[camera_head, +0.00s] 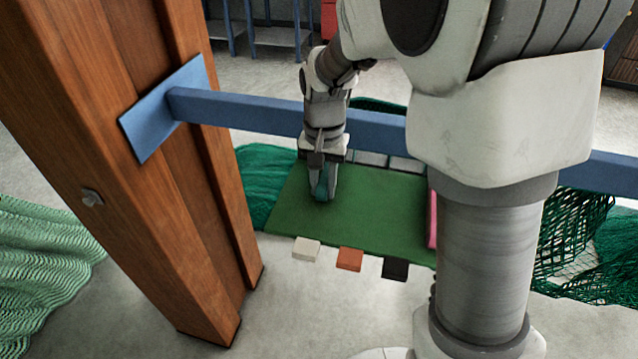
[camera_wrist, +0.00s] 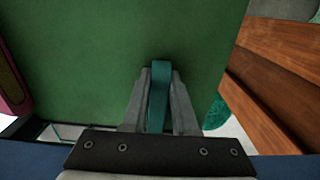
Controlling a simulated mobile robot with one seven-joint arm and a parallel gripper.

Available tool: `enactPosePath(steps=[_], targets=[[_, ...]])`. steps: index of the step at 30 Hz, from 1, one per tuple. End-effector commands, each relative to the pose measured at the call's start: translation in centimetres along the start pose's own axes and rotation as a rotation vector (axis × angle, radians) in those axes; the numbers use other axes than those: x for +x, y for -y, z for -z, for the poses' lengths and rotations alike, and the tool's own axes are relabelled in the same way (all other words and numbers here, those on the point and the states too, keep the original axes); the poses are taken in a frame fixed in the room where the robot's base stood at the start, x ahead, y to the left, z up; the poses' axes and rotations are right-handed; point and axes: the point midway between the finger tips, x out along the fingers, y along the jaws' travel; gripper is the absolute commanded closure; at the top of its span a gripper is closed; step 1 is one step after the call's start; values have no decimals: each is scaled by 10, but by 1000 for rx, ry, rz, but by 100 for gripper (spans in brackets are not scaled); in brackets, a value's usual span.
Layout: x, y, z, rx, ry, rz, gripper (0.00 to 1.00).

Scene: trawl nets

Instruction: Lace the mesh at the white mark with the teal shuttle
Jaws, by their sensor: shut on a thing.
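My gripper (camera_head: 323,190) is shut on the teal shuttle (camera_head: 321,186), low over the left part of the green panel (camera_head: 375,195). In the wrist view the shuttle (camera_wrist: 160,90) stands between the two grey fingers (camera_wrist: 160,100), its tip reaching a little past them, with the green panel (camera_wrist: 90,60) behind it. I cannot tell whether the shuttle touches the panel. A white tab (camera_head: 306,249) sits at the panel's front edge, with an orange tab (camera_head: 350,259) and a black tab (camera_head: 395,268) to its right.
A blue rail (camera_head: 240,110) crosses behind the panel from a wooden post (camera_head: 190,180) at left. A pink object (camera_head: 432,220) lies at the panel's right side. Green netting (camera_head: 265,175) hangs around the panel; more netting (camera_head: 40,250) lies at far left. My arm hides part of the right.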

Motion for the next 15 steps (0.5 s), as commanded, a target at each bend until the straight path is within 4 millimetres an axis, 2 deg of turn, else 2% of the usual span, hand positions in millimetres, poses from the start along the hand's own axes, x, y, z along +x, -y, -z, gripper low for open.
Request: enactPosePath(steps=[15], targets=[[-1,0,42,2,0,0,100]])
